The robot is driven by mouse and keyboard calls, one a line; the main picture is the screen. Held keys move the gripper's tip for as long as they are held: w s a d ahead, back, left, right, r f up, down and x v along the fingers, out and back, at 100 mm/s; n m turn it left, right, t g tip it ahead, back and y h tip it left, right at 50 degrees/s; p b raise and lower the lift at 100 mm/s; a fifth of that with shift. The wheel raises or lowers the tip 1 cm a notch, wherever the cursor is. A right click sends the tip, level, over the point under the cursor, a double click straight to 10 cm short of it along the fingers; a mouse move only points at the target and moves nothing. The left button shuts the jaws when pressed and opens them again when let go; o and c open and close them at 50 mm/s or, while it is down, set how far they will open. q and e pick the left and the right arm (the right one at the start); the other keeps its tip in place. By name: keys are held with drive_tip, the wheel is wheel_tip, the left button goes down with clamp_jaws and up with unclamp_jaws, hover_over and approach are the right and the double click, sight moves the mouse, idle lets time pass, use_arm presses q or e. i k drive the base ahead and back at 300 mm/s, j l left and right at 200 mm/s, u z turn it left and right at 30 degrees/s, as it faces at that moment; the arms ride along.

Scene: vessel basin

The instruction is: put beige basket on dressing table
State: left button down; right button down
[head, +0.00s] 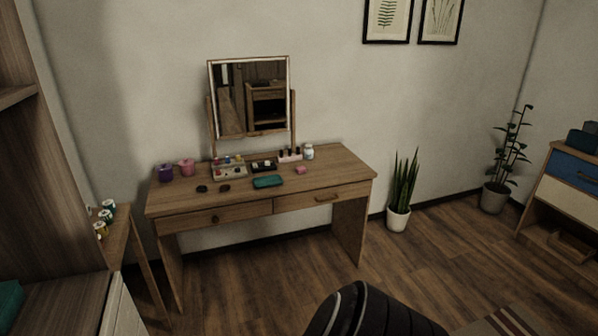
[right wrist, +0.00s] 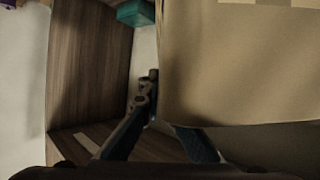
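The dressing table (head: 335,172) is wooden, with two drawers and a tilting mirror (head: 250,97), and stands against the wall in the head view. A large beige surface, which I take to be the beige basket (right wrist: 235,70), fills the right of the right wrist view. My right gripper (right wrist: 158,98) is at its edge, with one finger along the left side and the other partly hidden behind it. It appears shut on the basket's edge. The basket does not show in the head view. My left gripper is in neither view.
The tabletop holds a purple pot (head: 165,173), a pink pot (head: 186,167), a makeup tray (head: 229,170), a teal case (head: 267,181) and a white bottle (head: 308,152). Its right end is clear. A potted plant (head: 400,190) stands right of the table.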

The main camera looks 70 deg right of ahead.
sight(346, 171)
drive_tip(key=i+l+z, duration=0.1)
drive_tip(key=z, duration=0.35)
drive_tip(key=i+l+z, duration=0.1)
drive_tip(key=l+z, duration=0.15)
drive_tip(key=z, duration=0.25)
drive_tip(key=i+l+z, duration=0.1)
drive_tip(key=z, duration=0.35)
drive_tip(key=i+l+z, duration=0.1)
drive_tip(key=i+z, duration=0.4)
drive_tip(key=i, duration=0.15)
drive_tip(key=i+j+z, duration=0.15)
drive_tip(key=i+z, duration=0.3)
drive_tip(key=i, duration=0.15)
drive_tip(key=i+j, duration=0.2)
drive_tip(key=i, duration=0.3)
drive_tip(key=i+j, duration=0.15)
drive_tip(key=i, duration=0.3)
drive_tip(key=i+j+z, duration=0.1)
drive_tip(key=i, duration=0.4)
drive_tip(key=j, duration=0.1)
